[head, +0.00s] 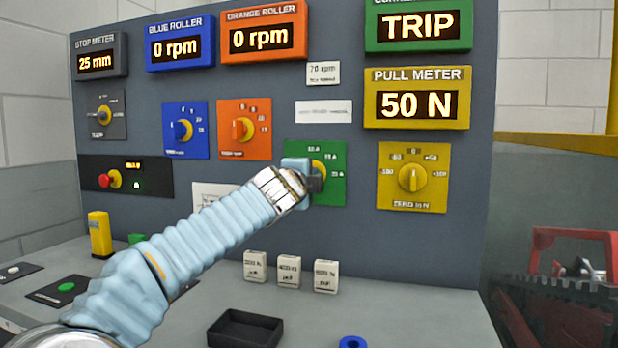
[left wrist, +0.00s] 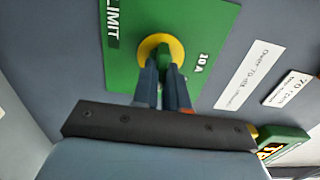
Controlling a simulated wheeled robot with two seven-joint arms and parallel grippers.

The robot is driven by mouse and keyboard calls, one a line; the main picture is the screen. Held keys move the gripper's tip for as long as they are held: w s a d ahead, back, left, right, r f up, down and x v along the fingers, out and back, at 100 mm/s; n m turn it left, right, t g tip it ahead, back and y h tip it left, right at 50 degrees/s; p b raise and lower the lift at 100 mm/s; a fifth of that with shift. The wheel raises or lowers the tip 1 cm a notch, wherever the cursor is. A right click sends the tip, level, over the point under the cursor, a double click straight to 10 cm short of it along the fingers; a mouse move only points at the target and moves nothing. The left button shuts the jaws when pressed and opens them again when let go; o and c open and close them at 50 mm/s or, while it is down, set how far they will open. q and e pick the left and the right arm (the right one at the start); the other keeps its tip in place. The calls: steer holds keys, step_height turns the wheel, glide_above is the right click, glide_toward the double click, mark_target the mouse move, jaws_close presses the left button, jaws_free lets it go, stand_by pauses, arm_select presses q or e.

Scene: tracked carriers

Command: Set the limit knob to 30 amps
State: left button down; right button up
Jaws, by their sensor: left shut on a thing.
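The green limit plate (head: 328,194) is on the grey panel, right of my left arm, with amp marks along its upper right. Its limit knob has a yellow disc (head: 319,166), partly hidden by my left gripper (head: 314,183). My right gripper is not in view.
A green display (head: 418,26) reads TRIP; the pull meter (head: 417,99) reads 50 N. White blocks (head: 289,271) and a black tray (head: 244,329) are on the desk below.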

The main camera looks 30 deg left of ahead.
arm_select(q)
steer(key=shift+f, duration=0.15)
steer(key=c, duration=1.2)
jaws_free()
steer(key=shift+o, duration=0.2)
steer(key=shift+s, duration=0.1)
steer(key=b+v, duration=0.3)
steer(key=v, duration=1)
steer(key=shift+s+d, duration=0.2)
steer(key=shift+s, duration=0.05)
